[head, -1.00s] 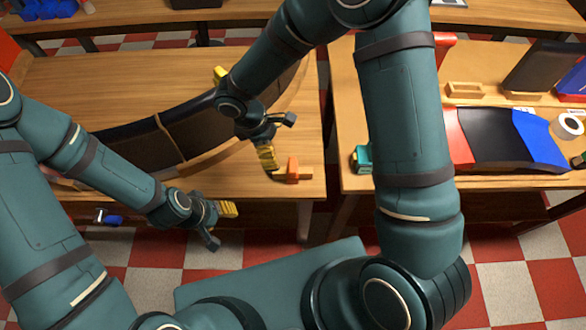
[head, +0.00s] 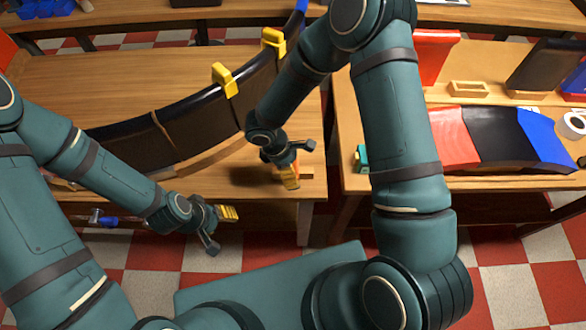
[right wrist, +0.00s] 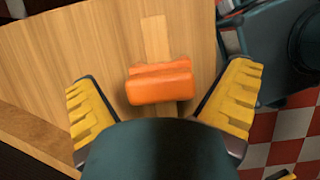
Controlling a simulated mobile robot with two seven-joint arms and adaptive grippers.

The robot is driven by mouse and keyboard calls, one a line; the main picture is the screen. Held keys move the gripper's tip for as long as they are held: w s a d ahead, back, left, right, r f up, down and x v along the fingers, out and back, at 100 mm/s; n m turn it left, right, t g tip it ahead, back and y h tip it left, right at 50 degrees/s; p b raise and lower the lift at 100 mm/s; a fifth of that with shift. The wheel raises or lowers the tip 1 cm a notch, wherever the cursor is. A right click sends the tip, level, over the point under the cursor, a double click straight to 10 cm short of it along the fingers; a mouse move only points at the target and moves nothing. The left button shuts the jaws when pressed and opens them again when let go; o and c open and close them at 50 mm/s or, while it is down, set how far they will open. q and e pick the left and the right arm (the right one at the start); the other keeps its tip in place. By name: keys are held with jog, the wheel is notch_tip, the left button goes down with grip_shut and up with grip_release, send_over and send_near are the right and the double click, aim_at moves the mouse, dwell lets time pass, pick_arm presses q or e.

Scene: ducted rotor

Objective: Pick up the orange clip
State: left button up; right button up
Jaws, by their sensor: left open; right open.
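The orange clip (right wrist: 160,84) lies on the wooden table near its front right corner. In the right wrist view it sits between the two yellow finger pads of my right gripper (right wrist: 163,100), with a gap on each side. In the head view my right gripper (head: 289,174) hangs over that corner and hides most of the clip. It is open and empty. My left gripper (head: 222,228) is open and empty, off the table's front edge.
A long curved black panel (head: 195,115) stands on the table, with yellow clips (head: 225,79) on its top edge. A second table (head: 350,120) at right holds red, black and blue curved panels (head: 490,140) and a tape roll (head: 573,125). A gap separates the tables.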

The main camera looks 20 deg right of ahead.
aim_at(296, 164)
jog(key=shift+d+f, duration=0.2)
jog(key=shift+f, duration=0.35)
jog(key=c, duration=1.2)
jog(key=shift+r, duration=0.1)
notch_tip(296, 164, up, 10)
jog(key=shift+f+p, duration=0.1)
jog(key=shift+p, duration=1)
jog(key=shift+r+p, duration=1.65)
jog(key=shift+r, duration=0.9)
